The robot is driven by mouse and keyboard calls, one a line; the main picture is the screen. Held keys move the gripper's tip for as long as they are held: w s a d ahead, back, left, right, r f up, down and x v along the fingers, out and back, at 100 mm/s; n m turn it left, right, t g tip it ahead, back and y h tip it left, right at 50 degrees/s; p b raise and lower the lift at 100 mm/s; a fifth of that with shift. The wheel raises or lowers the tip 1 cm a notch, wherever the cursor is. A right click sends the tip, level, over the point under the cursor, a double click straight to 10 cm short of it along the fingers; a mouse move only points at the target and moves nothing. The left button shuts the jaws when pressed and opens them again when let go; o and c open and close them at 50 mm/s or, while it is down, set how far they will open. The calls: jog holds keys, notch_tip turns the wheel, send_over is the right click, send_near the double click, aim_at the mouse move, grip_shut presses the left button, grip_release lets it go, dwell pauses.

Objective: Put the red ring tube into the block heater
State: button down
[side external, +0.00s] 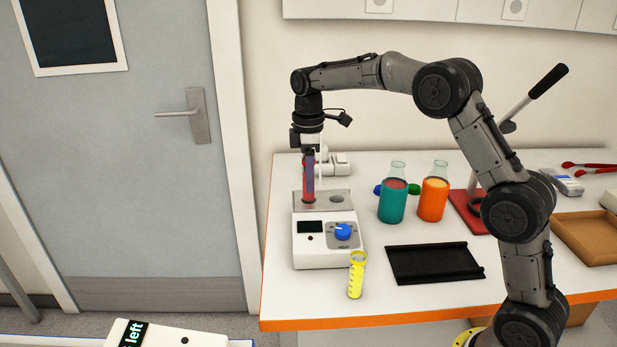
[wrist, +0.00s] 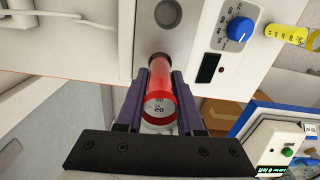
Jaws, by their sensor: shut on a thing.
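The red tube (side external: 309,196) stands upright over the left side of the block heater (side external: 325,255), a white box with a blue knob and a grey top plate. My gripper (side external: 309,168) is shut on the tube from above. In the wrist view the tube (wrist: 162,88) is between both fingers of my gripper (wrist: 158,100). Its far end meets the heater's plate (wrist: 133,22) at the left hole; how deep it sits, I cannot tell. The other hole (side external: 337,197) is empty.
A yellow graduated cylinder (side external: 356,276) stands in front of the heater. A black tray (side external: 435,263) lies to its right. Teal (side external: 392,202) and orange (side external: 433,196) flasks stand behind the tray. A white device (side external: 340,163) is behind the heater.

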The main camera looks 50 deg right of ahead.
jog(key=shift+f, duration=2)
dwell(0.7)
jog(key=shift+r, duration=2)
jog(key=shift+c, duration=2.3)
grip_release()
